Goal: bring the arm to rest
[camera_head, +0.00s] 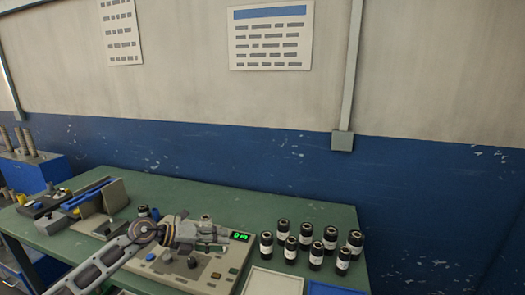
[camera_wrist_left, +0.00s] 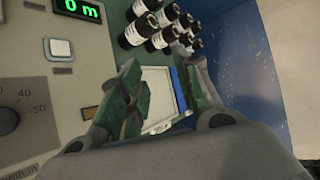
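My left arm comes in from the lower left in the head view, and its gripper (camera_head: 222,238) is over the beige machine panel (camera_head: 206,281), beside the green-lit display (camera_head: 240,236). In the left wrist view the two fingers stand apart with a gap between them, so the left gripper (camera_wrist_left: 163,80) is open. I see nothing held in it. A white-bottomed tray (camera_wrist_left: 165,102) shows beyond the fingers, apart from them as far as I can tell. My right gripper is in neither view.
Several black canisters with white labels (camera_head: 316,255) stand on the green table (camera_head: 215,195), right of the panel. A white tray (camera_head: 273,282) lies in front of them. A tool stand (camera_head: 114,196) is at the left. The wall (camera_head: 270,160) is behind; the table's back strip is clear.

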